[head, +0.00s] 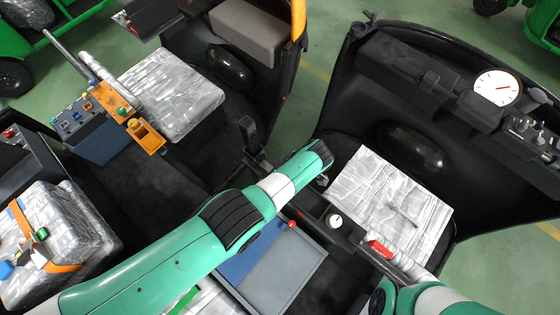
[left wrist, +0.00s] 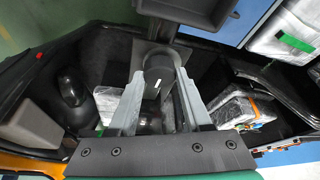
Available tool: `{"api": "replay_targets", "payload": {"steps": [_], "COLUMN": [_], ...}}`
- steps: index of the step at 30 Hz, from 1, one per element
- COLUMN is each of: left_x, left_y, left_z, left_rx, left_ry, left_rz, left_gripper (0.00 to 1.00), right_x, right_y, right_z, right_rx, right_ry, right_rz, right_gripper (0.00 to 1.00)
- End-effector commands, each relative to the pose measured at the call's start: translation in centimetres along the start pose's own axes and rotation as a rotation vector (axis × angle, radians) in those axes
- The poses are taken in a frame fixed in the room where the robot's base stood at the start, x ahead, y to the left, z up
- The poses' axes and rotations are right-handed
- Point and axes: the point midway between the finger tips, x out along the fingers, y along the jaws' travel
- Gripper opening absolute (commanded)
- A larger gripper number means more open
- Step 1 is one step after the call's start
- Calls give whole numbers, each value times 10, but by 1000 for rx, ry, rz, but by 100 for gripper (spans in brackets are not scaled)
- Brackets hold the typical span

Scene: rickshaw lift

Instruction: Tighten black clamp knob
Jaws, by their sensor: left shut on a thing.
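In the left wrist view, the black clamp knob (left wrist: 158,66), a rounded dark part with a small white mark, sits between the two grey fingers of my left gripper (left wrist: 160,78). The gripper is shut on the knob, with one finger on each side. The knob's lower part is hidden by the fingers and the wrist plate. In the head view my left arm crosses from the lower left to the middle, and its own wrist hides the gripper and the knob. My right arm shows at the lower right; its gripper is out of view.
In the head view, a silver wrapped package (head: 390,207) lies right of my left wrist, beside a small white dial (head: 335,221) and a red part (head: 379,249). A grey-blue tray (head: 285,270) is below the arm. A gauge (head: 497,88) is on the right black panel.

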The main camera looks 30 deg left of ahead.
Motion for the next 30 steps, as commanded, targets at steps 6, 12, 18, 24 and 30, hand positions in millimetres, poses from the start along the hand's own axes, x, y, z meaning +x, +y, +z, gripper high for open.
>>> {"api": "replay_targets", "payload": {"steps": [6, 12, 18, 24, 30], "left_x": [1, 0, 0, 0, 0], "left_y": [0, 0, 0, 0, 0], "left_z": [0, 0, 0, 0, 0], "left_rx": [-49, -58, -57, -56, -56], "left_ry": [-1, -1, -2, -1, -1], "left_rz": [-19, -23, -23, -23, -23], "left_gripper": [0, 0, 0, 76, 79], "right_x": [-7, -7, -7, -7, -7], "right_y": [0, 0, 0, 0, 0], "right_z": [6, 6, 6, 6, 6], "right_rx": [0, 0, 0, 0, 0], "right_ry": [0, 0, 0, 0, 0], "right_rz": [0, 0, 0, 0, 0], "right_gripper": [50, 50, 50, 50, 50]}}
